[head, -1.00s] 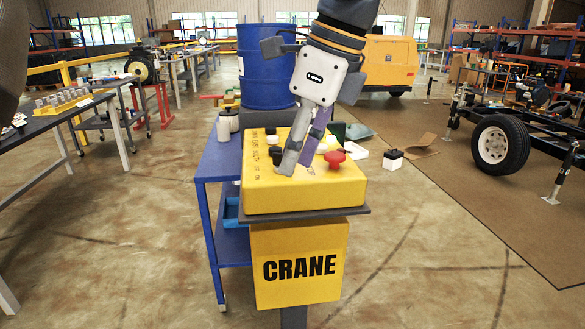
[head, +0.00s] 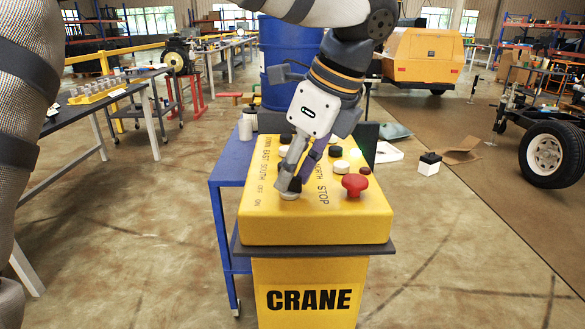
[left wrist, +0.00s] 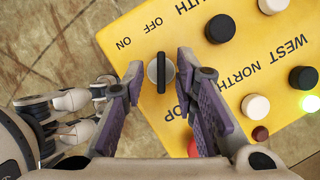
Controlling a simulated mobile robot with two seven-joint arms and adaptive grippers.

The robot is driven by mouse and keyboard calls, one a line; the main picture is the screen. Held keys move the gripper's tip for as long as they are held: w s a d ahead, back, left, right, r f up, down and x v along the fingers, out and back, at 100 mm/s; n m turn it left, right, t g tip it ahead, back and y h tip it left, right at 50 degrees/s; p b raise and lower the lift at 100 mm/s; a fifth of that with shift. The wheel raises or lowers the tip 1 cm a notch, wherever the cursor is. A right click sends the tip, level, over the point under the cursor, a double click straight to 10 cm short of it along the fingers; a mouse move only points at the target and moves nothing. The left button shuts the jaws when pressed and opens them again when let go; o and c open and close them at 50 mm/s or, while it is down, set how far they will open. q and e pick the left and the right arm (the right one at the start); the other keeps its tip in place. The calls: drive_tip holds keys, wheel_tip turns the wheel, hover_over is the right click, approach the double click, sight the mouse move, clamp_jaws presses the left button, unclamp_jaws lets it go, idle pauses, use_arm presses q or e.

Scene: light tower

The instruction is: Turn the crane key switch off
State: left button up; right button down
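The yellow crane control box (head: 320,228) stands in the middle of the head view. Its key switch (head: 289,194) sits near the front left of the top, partly hidden by my left gripper (head: 291,183). In the left wrist view, the key switch (left wrist: 153,74) is a silver disc with a dark upright bar. The bar points roughly toward the OFF label (left wrist: 152,22); the ON label (left wrist: 124,42) lies to its upper left. My left gripper (left wrist: 160,66) is open, one finger on each side of the bar, with gaps visible. My right gripper cannot be made out.
A red STOP button (head: 354,184) and several black and white buttons stand on the box beside my left gripper. A blue cart (head: 228,178) is behind, left of the box. A blue barrel (head: 283,60) stands farther back. The floor in front is open.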

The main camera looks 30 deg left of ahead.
use_arm(q)
drive_tip(key=shift+f, duration=0.1)
clamp_jaws()
drive_tip(key=shift+n, duration=0.3)
drive_tip(key=n, duration=0.2)
drive_tip(key=n+g, duration=0.2)
drive_tip(key=n, duration=0.1)
drive_tip(key=shift+w+n, duration=0.25)
drive_tip(key=shift+n, duration=0.05)
drive_tip(key=n+g+h, duration=0.1)
drive_tip(key=n, duration=0.1)
drive_tip(key=n+h, duration=0.1)
drive_tip(key=n, duration=0.2)
drive_tip(key=shift+w+a+n+g, duration=0.1)
drive_tip(key=shift+a+n+g, duration=0.1)
drive_tip(key=shift+n+g, duration=0.15)
